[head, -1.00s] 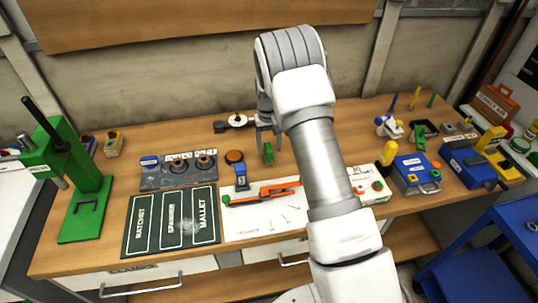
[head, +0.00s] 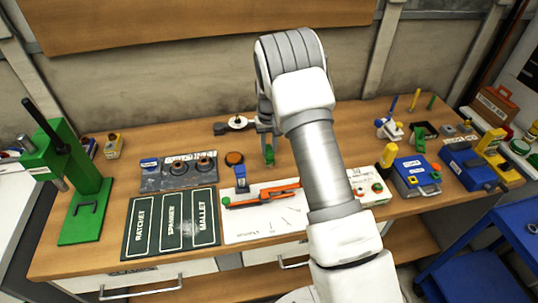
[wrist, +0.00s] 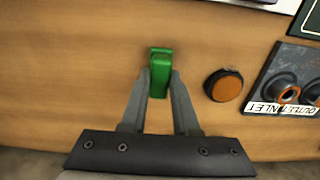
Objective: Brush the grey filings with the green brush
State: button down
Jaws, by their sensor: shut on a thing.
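The green brush (head: 269,153) is a small green block, held between the fingertips of my gripper (head: 268,160) over the bare wood behind the white sheet. In the wrist view the green brush (wrist: 160,68) sits between the two grey fingers of my gripper (wrist: 159,84). My gripper is shut on it. I cannot tell whether the brush still touches the bench. A grey-white speckled smear, seemingly the grey filings (head: 193,227), lies on the dark board at the SPANNER and MALLET panels, left of my gripper. The bristles cannot be made out.
The dark labelled board (head: 142,225) lies at the front left. An orange-red tool (head: 265,195) lies on the white sheet (head: 258,228). An inlet/outlet panel (head: 178,173) and an orange button (head: 234,158) stand left of my gripper. Blue boxes (head: 416,176) stand right.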

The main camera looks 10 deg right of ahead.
aim_at(269, 149)
jog(key=shift+r+p, duration=1.35)
jog(key=shift+r, duration=1.7)
jog(key=s+r, duration=0.1)
jog(key=s, duration=1.5)
jog(key=shift+s+r, duration=0.25)
jog(key=shift+r, duration=0.15)
jog(key=shift+a, duration=0.15)
